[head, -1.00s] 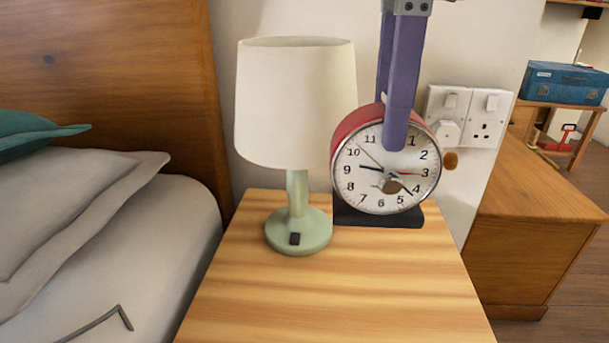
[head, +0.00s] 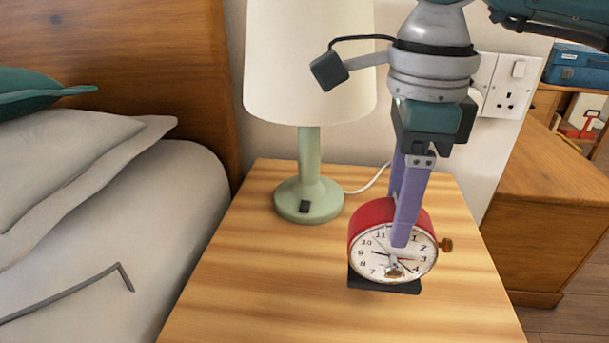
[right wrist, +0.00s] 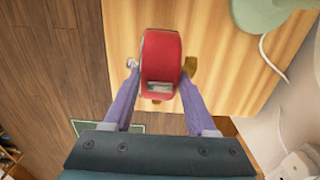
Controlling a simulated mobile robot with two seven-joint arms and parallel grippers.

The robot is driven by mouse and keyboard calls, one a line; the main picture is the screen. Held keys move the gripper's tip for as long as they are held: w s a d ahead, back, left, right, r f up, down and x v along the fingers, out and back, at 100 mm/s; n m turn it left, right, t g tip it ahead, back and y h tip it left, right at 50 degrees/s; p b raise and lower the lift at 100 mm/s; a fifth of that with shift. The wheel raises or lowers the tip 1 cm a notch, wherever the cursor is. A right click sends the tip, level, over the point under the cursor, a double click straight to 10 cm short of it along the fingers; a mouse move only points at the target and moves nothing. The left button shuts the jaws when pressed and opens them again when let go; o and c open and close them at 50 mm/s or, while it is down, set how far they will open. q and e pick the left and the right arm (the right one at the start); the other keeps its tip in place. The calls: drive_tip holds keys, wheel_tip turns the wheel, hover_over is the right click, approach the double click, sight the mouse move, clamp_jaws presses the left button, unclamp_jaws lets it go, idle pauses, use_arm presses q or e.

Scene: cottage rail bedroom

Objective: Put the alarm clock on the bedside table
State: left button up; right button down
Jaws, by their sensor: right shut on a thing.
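The alarm clock (head: 364,231) is red with a white dial and a black base. It is upright above the front right part of the bedside table (head: 260,290) in the head view; I cannot tell whether its base touches the wood. My right gripper (head: 402,238) is shut on the clock from above, one purple finger crossing the dial. In the right wrist view the red top of the clock (right wrist: 161,55) is between the fingers, near the edge of the table. My left gripper is not in view.
A lamp (head: 309,195) with a green base and cream shade stands at the back of the table, its white cable running behind. The bed (head: 110,250) adjoins on the left. A wall socket (head: 510,85) and a wooden cabinet (head: 545,190) are at right. The table's front left is clear.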

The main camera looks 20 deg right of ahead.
drive_tip(key=shift+f+b, duration=0.5)
drive_tip(key=shift+f, duration=1.5)
drive_tip(key=shift+f, duration=0.2)
drive_tip(key=shift+c, duration=1)
unclamp_jaws()
